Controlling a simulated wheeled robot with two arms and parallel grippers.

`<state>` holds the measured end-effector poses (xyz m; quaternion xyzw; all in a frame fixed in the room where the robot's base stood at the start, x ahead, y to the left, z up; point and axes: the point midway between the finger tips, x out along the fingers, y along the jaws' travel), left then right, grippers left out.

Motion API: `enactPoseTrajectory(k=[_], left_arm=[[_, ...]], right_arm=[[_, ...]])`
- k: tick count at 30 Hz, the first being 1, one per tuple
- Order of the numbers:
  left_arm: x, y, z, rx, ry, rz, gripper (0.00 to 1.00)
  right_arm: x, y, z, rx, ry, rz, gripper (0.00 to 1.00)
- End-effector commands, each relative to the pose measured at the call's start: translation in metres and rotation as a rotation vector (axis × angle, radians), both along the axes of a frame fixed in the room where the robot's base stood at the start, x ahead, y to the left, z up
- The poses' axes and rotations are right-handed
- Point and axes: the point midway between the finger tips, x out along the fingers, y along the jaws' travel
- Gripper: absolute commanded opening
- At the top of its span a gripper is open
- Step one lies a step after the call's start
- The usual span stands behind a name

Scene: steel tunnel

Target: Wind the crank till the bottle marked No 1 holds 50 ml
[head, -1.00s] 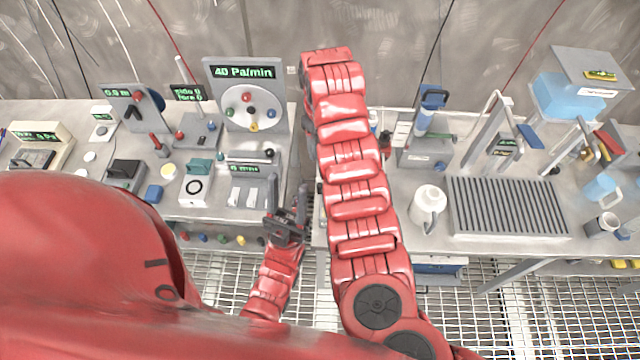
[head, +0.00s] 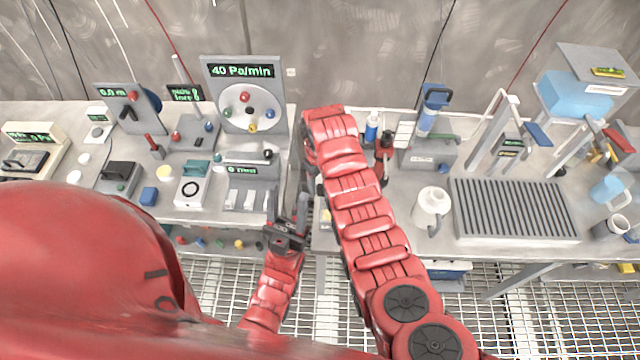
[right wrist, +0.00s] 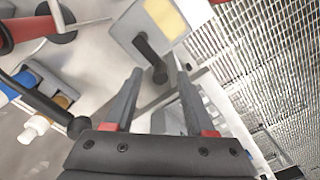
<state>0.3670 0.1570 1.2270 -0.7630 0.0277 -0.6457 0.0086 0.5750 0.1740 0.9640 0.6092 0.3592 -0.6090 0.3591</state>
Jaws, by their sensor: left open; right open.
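In the right wrist view, a dark crank (right wrist: 150,55) sits on a grey box (right wrist: 125,30) with a pale yellow panel. My right gripper (right wrist: 160,76) is open, and the crank's knob end shows between its fingertips; I cannot tell whether they touch. In the head view my right arm hides that gripper and most of the box. A bottle with a blue band (head: 372,128) stands behind my right arm. Bottles also lie at the left of the right wrist view (right wrist: 38,128). No "No 1" mark or level is legible. My left gripper (head: 288,207) is open and empty at the left bench's front edge.
The left bench holds a dial panel reading 40 Pa/min (head: 245,95), a white box with a round dial (head: 193,190) and several small devices. The right bench holds a white jug (head: 431,205), a ribbed grey tray (head: 510,210) and a blue tank (head: 575,95). A gap separates the benches.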

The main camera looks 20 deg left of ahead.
Motion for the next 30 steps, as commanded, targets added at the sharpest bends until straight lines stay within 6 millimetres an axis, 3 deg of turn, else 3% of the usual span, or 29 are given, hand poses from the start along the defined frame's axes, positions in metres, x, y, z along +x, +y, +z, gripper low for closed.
enactPoseTrajectory(k=[7,16,25,30], left_arm=[[0.0,0.0,0.005,0.0,0.0,0.0,0.5],[0.0,0.0,0.005,0.0,0.0,0.0,0.5],[0.0,0.0,0.005,0.0,0.0,0.0,0.5],[0.0,0.0,0.005,0.0,0.0,0.0,0.5]], right_arm=[[-0.001,0.0,-0.014,-0.001,0.0,0.0,0.55],[-0.001,0.0,-0.016,0.0,0.0,0.0,0.55],[-0.001,0.0,-0.016,0.0,0.0,0.0,0.02],[-0.001,0.0,-0.016,0.0,0.0,0.0,0.0]])
